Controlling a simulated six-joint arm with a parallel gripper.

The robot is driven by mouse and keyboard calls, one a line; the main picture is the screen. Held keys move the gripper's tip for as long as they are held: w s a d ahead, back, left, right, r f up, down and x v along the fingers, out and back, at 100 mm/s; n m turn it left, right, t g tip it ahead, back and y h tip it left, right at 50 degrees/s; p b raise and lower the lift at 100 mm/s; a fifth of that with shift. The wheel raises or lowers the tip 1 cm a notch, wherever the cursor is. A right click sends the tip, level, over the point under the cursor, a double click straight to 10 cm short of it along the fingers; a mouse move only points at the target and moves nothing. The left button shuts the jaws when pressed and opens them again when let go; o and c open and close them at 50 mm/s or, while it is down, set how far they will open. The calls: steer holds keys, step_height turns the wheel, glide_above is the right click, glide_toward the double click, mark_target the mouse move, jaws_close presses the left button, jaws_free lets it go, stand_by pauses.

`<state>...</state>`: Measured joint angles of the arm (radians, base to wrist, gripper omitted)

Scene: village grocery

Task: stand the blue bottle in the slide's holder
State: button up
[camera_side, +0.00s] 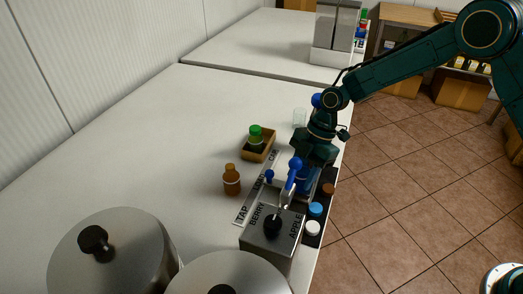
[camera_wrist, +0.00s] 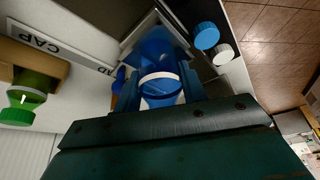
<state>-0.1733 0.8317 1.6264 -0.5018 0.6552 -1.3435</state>
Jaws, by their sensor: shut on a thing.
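My gripper (camera_wrist: 160,92) is shut on the blue bottle (camera_wrist: 158,62), which has a white band and sits between the fingers in the wrist view. In the side view my gripper (camera_side: 306,172) is over the right part of the counter, beside the dispenser marked BERRY and APPLE (camera_side: 270,236). The bottle is largely hidden there by the gripper and blue parts. The slide's label strip (camera_side: 243,212) reads TAP at its near end; CAP shows on the strip in the wrist view (camera_wrist: 38,42). I cannot make out the slide's holder or whether the bottle touches it.
A brown bottle (camera_side: 231,180) stands left of the strip. A green-capped bottle (camera_side: 255,137) sits in a wooden box (camera_side: 263,154). Blue (camera_side: 315,209) and white (camera_side: 312,228) caps lie along the right edge. Large steel pots (camera_side: 115,255) fill the near left. The counter's left part is clear.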

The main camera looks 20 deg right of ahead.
mark_target(304, 161)
steer(key=shift+f, duration=0.25)
stand_by(0.6)
steer(key=o, duration=1)
steer(key=shift+c, duration=0.9)
steer(key=shift+o, duration=0.4)
steer(key=shift+r, duration=4)
